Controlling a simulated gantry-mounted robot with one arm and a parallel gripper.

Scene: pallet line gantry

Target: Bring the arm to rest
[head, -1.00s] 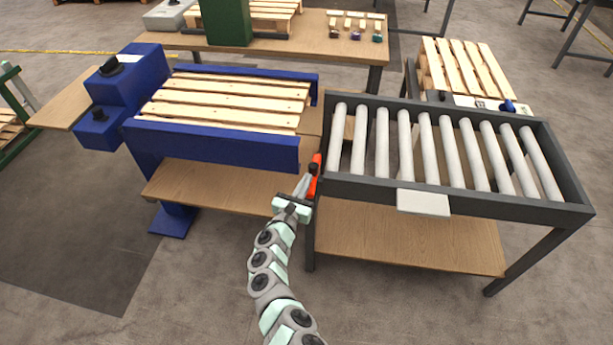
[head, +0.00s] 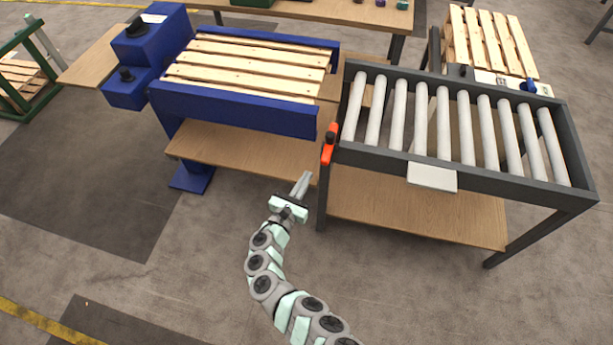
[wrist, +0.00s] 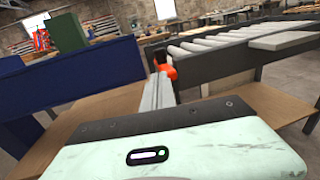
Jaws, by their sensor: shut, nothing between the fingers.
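My gripper (head: 301,186) is shut and empty, in front of the gap between the blue pallet station and the roller conveyor. Its closed fingers also show in the wrist view (wrist: 158,95), pointing away from the camera. An orange part with a black top (head: 328,146) is on the conveyor frame's left corner, just beyond and to the right of the fingertips, apart from them. It shows in the wrist view too (wrist: 168,71).
The blue station (head: 235,107) holds a slatted wooden pallet (head: 250,62). The roller conveyor (head: 500,179) stands at right, with a white box (head: 432,176) on its front rail. Wooden lower shelves (head: 415,208) sit under both. Open floor lies in front.

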